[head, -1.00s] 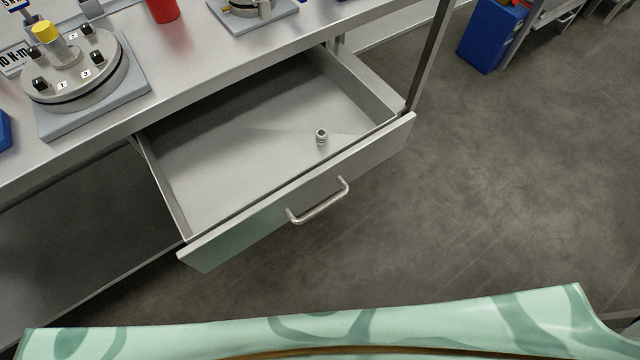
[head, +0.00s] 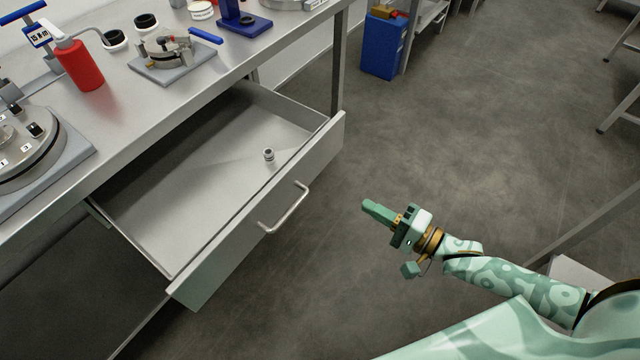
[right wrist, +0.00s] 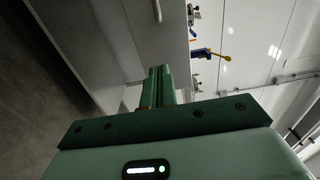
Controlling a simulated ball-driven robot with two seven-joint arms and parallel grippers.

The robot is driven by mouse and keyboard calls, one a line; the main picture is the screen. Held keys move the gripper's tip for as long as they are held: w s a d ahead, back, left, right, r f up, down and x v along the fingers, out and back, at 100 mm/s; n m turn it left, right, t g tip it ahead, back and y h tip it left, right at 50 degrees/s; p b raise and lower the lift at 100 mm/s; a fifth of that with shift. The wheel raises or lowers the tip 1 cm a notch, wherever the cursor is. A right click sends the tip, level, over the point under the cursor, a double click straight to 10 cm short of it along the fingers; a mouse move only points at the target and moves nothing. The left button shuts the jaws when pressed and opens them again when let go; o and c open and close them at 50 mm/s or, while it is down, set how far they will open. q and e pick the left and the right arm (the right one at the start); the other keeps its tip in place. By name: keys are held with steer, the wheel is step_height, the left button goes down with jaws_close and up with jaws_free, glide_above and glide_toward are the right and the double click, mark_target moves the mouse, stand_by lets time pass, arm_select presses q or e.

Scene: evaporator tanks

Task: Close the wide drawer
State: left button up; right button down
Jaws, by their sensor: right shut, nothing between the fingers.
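The wide drawer (head: 262,222) is pulled well out from under the metal workbench in the head view. Its front panel carries a silver bar handle (head: 285,208). A small metal fitting (head: 268,155) stands inside the drawer. My right gripper (head: 368,207) is shut and empty, to the right of the drawer front and apart from the handle. In the right wrist view the shut green fingers (right wrist: 160,84) point toward a pale panel, with a bar at the top that looks like the handle (right wrist: 157,10). My left gripper is not in view.
The bench top (head: 130,130) holds a red bottle (head: 80,66), a round flanged plate (head: 25,150), a clamp fixture (head: 172,54) and a blue stand (head: 243,20). A blue bin (head: 384,46) stands on the floor beyond.

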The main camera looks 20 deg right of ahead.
mark_target(307, 172)
steer(key=b+x, duration=0.2)
steer(key=x, duration=0.4)
steer(key=b+x, duration=0.1)
steer(key=x, duration=0.5)
steer(key=shift+w+a+f+b, duration=0.2)
steer(key=shift+w+b, duration=0.1)
steer(key=shift+b, duration=0.1)
steer(key=shift+w+a+r, duration=0.1)
steer(key=shift+w+a, duration=0.3)
steer(key=shift+w, duration=0.1)
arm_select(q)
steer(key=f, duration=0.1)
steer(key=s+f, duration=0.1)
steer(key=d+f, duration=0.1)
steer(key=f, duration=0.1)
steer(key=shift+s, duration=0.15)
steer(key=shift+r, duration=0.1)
arm_select(e)
steer(key=shift+w+r, duration=0.1)
